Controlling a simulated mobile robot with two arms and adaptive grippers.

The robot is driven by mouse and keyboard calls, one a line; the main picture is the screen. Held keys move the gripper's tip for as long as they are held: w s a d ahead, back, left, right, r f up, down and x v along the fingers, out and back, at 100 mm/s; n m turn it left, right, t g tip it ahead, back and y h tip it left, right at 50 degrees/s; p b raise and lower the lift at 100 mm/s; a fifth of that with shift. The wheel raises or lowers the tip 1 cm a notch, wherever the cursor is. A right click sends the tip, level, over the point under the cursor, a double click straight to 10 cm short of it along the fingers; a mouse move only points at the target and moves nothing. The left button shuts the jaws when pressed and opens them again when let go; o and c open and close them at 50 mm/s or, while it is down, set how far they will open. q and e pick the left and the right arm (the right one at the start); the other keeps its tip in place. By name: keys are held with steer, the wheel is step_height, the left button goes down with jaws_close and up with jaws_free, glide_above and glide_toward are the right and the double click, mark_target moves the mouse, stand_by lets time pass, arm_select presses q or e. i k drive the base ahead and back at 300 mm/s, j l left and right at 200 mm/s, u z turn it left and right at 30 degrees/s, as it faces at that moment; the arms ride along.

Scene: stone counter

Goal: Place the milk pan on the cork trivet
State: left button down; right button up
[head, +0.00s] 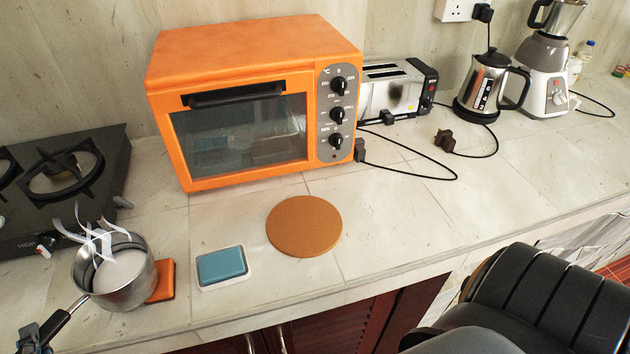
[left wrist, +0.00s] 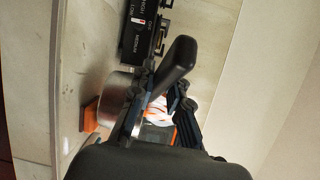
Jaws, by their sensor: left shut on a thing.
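The milk pan (head: 136,284) is a steel pot with pale contents and white wisps of steam above it. It is at the left front of the counter in the head view, and seems roughly level. I cannot tell whether its base touches the counter. My left gripper (head: 38,338) is shut on the pan's dark handle (head: 62,317), at the lower left edge. In the left wrist view the handle (left wrist: 180,62) runs between the fingers, with the pan's steel side (left wrist: 112,95) beyond. The cork trivet (head: 304,226), a round brown disc, lies bare in front of the oven.
An orange block (head: 165,282) is right beside the pan, partly hidden by it. A blue sponge (head: 222,265) in a white dish lies between pan and trivet. A gas hob (head: 60,190) is behind the pan; an orange oven (head: 250,110) stands behind the trivet. Counter right of the trivet is clear.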

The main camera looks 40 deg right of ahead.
mark_target(313, 251)
steer(key=k+l+u, duration=0.1)
steer(key=l, duration=0.35)
steer(key=k+l, duration=0.1)
steer(key=l, duration=0.4)
steer(key=l+u, duration=0.15)
steer(key=l, duration=0.3)
steer(key=k+l+u, duration=0.1)
steer(key=l, duration=0.35)
steer(key=k+l, duration=0.25)
steer(key=l, duration=0.2)
steer(key=k+l+u, duration=0.15)
steer(key=l, duration=0.3)
steer(key=k+l, duration=0.15)
steer(key=l, duration=0.3)
steer(key=k+l+u, duration=0.15)
steer(key=l, duration=0.25)
